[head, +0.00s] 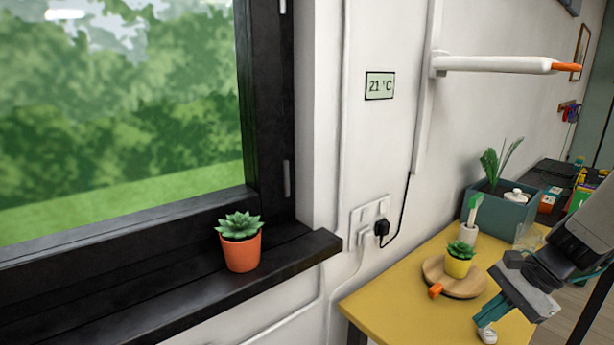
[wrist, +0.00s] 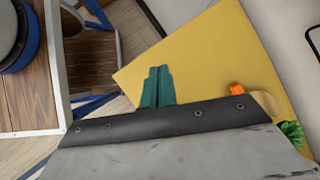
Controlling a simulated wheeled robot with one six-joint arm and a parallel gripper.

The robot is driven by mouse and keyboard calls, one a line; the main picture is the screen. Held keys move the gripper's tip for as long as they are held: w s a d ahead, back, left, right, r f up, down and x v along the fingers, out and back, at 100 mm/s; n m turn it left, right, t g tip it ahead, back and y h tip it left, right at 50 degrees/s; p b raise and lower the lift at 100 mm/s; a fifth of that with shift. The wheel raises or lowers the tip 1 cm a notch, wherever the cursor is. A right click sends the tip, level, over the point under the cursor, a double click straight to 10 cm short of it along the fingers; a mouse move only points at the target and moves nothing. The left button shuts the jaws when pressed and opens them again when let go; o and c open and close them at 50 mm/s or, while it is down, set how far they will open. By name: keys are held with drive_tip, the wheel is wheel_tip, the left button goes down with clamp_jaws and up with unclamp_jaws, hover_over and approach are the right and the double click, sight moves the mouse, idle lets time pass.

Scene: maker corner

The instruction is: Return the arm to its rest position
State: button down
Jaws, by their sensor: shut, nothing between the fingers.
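My gripper (head: 485,322) hangs over the front right of the yellow table in the head view, pointing down and to the left. Its two teal fingers (wrist: 157,86) lie side by side in the wrist view, shut with nothing seen between them. A small whitish object (head: 487,335) shows just below the fingertips in the head view; I cannot tell what it is or whether they touch it. My arm comes in from the right edge of the head view.
The yellow table (head: 390,292) bears a round wooden board (head: 433,270) with a yellow-potted succulent (head: 459,262), close left of my gripper. A teal planter box (head: 503,218) stands behind. An orange-potted succulent (head: 240,250) is on the black windowsill (head: 170,305). The table's left part is clear.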

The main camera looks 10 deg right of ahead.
drive_tip(key=s+a+r+n+h, duration=0.6)
drive_tip(key=s+a+r+n, duration=0.6)
drive_tip(key=n, duration=0.3)
drive_tip(key=shift+s+a+r+n+h, duration=0.3)
drive_tip(key=shift+s+a+r+n, duration=0.05)
drive_tip(key=shift+s+a+n, duration=0.1)
